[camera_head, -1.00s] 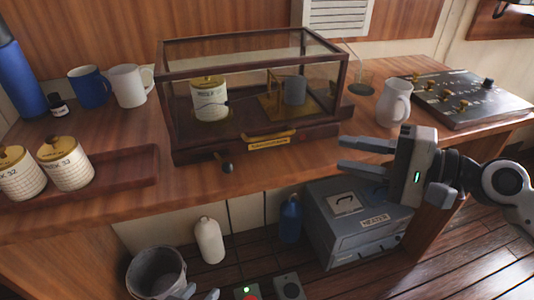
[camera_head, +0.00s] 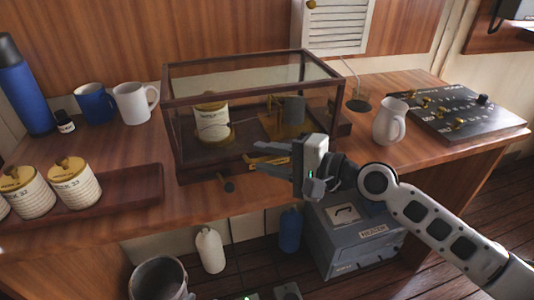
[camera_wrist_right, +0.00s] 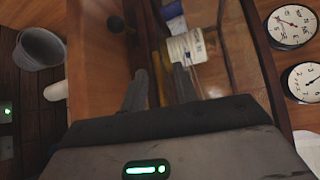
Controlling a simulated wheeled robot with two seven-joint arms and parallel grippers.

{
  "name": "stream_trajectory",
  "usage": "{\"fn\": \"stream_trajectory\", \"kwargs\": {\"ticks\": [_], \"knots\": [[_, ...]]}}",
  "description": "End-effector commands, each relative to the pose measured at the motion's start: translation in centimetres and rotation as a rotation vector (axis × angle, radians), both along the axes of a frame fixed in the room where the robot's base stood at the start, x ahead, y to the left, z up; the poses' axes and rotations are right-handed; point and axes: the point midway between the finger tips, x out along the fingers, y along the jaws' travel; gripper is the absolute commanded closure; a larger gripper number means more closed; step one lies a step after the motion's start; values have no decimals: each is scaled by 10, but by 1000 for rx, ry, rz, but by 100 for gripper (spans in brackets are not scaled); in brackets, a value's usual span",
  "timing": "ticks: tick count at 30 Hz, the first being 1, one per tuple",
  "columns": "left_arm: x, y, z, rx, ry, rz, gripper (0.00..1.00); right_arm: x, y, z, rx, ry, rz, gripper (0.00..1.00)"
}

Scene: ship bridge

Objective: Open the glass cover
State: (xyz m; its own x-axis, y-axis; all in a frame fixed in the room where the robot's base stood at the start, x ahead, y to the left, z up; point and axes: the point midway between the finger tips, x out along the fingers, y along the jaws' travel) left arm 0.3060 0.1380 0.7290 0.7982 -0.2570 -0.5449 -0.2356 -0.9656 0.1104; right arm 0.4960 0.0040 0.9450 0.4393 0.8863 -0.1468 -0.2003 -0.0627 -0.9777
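The glass cover (camera_head: 250,75) is a dark wood-framed glass case on the desk. It is down over a white recording drum (camera_head: 211,112) and brass parts. A brass handle (camera_head: 282,160) is on its front lower edge, partly hidden by my right gripper. My right gripper (camera_head: 262,158) is in front of this edge, its two fingers apart and pointing left in the head view. In the right wrist view the open fingers (camera_wrist_right: 158,90) lie on either side of a brass strip (camera_wrist_right: 160,75); I cannot tell whether they touch it. My left gripper is not clearly in view.
A dark knob (camera_head: 228,186) sticks out in front of the case. A white jug (camera_head: 390,122) and switch panel (camera_head: 460,108) stand to the right. Mugs (camera_head: 133,103) and a tray (camera_head: 135,188) with lidded jars are on the left. A grey heater box (camera_head: 350,235) is below.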

Motion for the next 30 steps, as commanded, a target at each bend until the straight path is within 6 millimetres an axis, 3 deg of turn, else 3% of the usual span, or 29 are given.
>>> {"fn": "stream_trajectory", "kwargs": {"ticks": [11, 14, 15, 23, 30], "knots": [[-1, 0, 0, 3, 1, -2, 64, 2, 5, -1, 0, 0, 0, 70], [-1, 0, 0, 3, 3, -3, 64, 2, 5, -1, 0, 0, 0, 98], [-1, 0, 0, 3, 3, -3, 64, 2, 5, -1, 0, 0, 0, 100], [-2, 0, 2, 3, 6, -3, 64, 3, 5, 2, 0, 0, 0, 100], [-3, 2, 15, 22, 8, -6, 64, 9, 2, 26, 3, -3, -10, 100]]}}
